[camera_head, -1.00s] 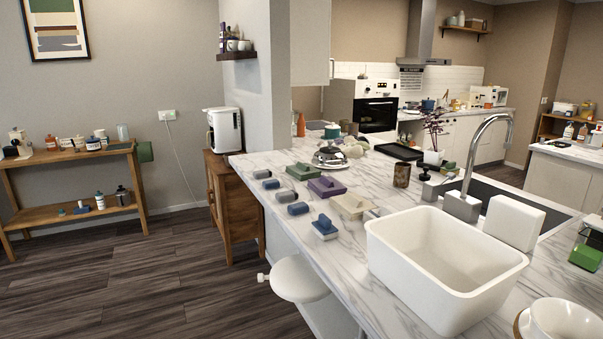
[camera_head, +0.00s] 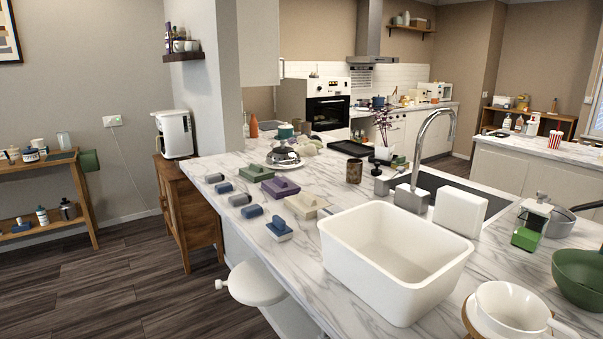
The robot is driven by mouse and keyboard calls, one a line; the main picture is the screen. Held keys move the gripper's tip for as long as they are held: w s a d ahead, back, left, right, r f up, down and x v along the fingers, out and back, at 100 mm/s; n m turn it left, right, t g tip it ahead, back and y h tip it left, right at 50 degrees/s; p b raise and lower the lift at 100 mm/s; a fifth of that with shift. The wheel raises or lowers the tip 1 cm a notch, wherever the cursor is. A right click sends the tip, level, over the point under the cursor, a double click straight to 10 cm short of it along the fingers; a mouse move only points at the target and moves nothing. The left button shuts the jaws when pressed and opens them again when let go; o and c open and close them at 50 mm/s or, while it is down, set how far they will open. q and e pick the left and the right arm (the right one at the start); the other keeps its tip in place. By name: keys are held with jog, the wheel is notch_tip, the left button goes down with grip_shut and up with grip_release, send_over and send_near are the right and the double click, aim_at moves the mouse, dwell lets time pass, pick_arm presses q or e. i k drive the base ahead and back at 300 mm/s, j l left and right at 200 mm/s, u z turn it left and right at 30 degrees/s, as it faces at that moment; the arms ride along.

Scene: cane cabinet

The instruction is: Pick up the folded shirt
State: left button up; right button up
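I cannot make out a folded shirt in the head view. Neither of my grippers shows in the head view, so their state is hidden. A wooden cane cabinet (camera_head: 190,212) stands left of the marble counter, with a white coffee maker (camera_head: 174,134) on top.
The marble counter (camera_head: 345,290) fills the middle and right. It holds a white basin (camera_head: 395,262), a white cup (camera_head: 510,308), a green bowl (camera_head: 580,280) and several small containers. A white stool (camera_head: 256,284) stands at its left side. Dark floor (camera_head: 120,285) is clear at lower left.

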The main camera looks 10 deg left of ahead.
aim_at(254, 173)
jog(key=i+j+z, duration=0.15)
jog(key=j+z, duration=0.15)
jog(key=i+j+z, duration=0.15)
jog(key=j+z, duration=0.15)
jog(key=i+j+z, duration=0.1)
jog(key=j+z, duration=0.25)
